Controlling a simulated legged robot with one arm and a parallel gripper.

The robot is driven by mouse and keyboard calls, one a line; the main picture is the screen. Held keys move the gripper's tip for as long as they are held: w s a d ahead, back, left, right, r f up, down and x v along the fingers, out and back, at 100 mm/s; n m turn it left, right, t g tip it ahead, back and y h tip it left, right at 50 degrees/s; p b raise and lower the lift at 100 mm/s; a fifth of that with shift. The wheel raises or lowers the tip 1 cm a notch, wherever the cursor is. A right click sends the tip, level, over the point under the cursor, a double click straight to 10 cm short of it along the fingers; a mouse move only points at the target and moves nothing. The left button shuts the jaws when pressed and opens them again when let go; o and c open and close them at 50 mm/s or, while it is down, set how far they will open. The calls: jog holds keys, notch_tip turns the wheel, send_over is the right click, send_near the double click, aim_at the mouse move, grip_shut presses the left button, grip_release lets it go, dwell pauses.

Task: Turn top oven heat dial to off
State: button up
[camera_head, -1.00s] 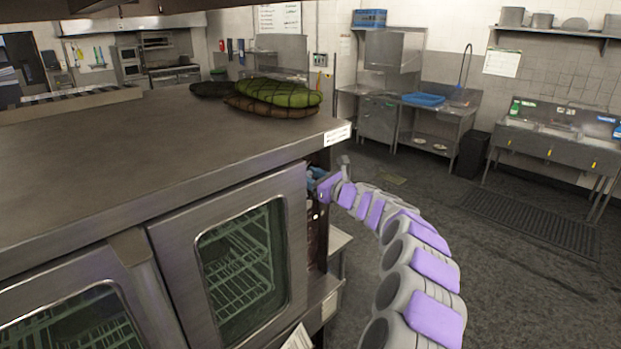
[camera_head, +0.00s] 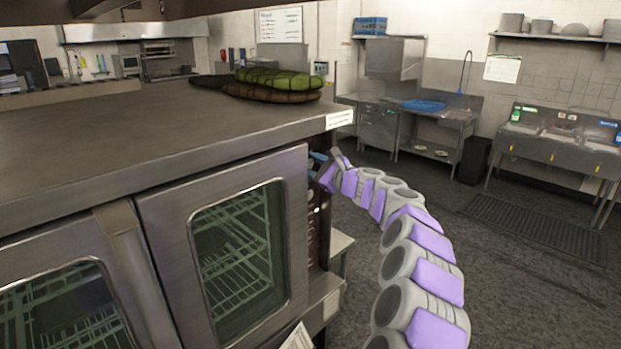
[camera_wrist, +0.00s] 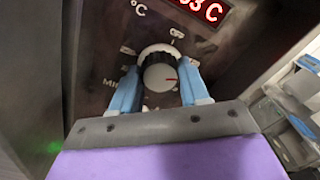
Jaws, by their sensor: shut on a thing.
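The mark points to the right in the wrist view. My gripper (camera_wrist: 158,85) has its two blue fingers on either side of the dial, shut on it. In the head view my gripper (camera_head: 318,168) reaches the panel at the oven's right end, and the dial is hidden there. A red display (camera_wrist: 202,10) above the dial is partly cut off; it shows digits and a C.
The steel oven top (camera_head: 150,125) carries green and brown oven mitts (camera_head: 278,82) near its far right corner. The glass oven door (camera_head: 240,255) is beside the panel. Open floor (camera_head: 510,285) lies right of my arm, with sinks (camera_head: 555,140) beyond.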

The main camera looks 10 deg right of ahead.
jog(key=shift+f+n+b, duration=0.5)
jog(key=shift+n+b, duration=0.4)
jog(key=shift+b, duration=0.1)
jog(key=shift+n+b, duration=4.95)
jog(key=shift+n, duration=0.55)
jog(key=o, duration=0.8)
jog(key=shift+c, duration=0.2)
jog(key=o, duration=0.3)
jog(key=shift+r, duration=0.25)
